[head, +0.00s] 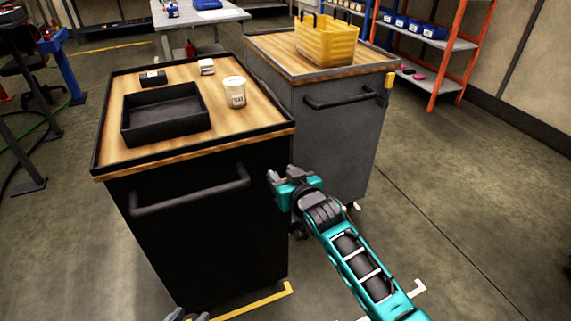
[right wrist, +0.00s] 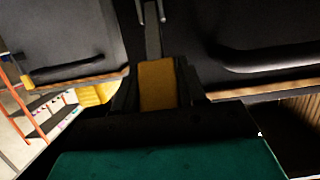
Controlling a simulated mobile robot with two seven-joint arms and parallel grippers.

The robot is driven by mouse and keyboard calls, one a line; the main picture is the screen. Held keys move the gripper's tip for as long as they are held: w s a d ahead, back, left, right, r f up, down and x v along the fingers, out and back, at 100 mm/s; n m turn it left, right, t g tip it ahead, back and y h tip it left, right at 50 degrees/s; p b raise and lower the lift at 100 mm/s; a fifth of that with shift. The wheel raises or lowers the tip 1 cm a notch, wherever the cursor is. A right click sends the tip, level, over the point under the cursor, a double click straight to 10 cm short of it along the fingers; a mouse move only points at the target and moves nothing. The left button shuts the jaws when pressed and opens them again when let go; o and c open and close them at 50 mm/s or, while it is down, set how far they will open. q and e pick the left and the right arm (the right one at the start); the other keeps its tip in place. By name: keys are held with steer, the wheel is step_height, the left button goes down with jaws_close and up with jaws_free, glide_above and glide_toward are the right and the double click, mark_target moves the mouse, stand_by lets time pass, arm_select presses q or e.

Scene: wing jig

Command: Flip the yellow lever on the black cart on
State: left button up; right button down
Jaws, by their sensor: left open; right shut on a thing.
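The black cart (head: 215,225) stands in the middle of the head view, with a wooden top and a dark handle on its front. My right gripper (head: 272,177) is at the cart's upper right front corner. In the right wrist view the yellow lever (right wrist: 157,85) lies between the fingers of my right gripper (right wrist: 158,95), which is shut on it. In the head view the gripper hides this lever, and I cannot tell its position. My left gripper (head: 186,315) only shows its tips at the bottom edge; it is open and low in front of the cart.
A black tray (head: 165,130), a white cup (head: 235,92) and small boxes sit on the black cart. A grey cart (head: 335,135) stands close behind at right, with its own yellow lever (head: 389,82) and a yellow basket (head: 326,42). The floor at right is clear.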

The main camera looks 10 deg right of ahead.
steer(key=shift+w+a+r+g+p, duration=0.1)
steer(key=shift+w+r+g+p, duration=0.2)
steer(key=shift+r+p, duration=0.35)
steer(key=w+g+p, duration=0.1)
steer(key=g+p, duration=0.1)
steer(key=p, duration=0.1)
steer(key=shift+w+a+h+p, duration=0.1)
steer(key=shift+a+h+p, duration=0.1)
steer(key=shift+h+p, duration=0.15)
arm_select(q)
steer(key=shift+y, duration=0.5)
steer(key=shift+s+a+r+p, duration=0.25)
steer(key=shift+a+r, duration=0.15)
steer(key=shift+r, duration=0.25)
steer(key=shift+s+a+r+p, duration=0.25)
steer(key=shift+a+r, duration=0.2)
steer(key=shift+r, duration=0.15)
steer(key=shift+s+a+r+p, duration=0.15)
steer(key=shift+s+a+r, duration=0.2)
steer(key=shift+r, duration=0.3)
arm_select(e)
steer(key=shift+w+a+g+h, duration=0.15)
steer(key=shift+w+g+h, duration=0.1)
steer(key=shift+w+g, duration=0.3)
arm_select(q)
steer(key=shift+w, duration=0.1)
arm_select(e)
steer(key=shift+s+f, duration=0.1)
steer(key=c, duration=0.7)
jaws_free()
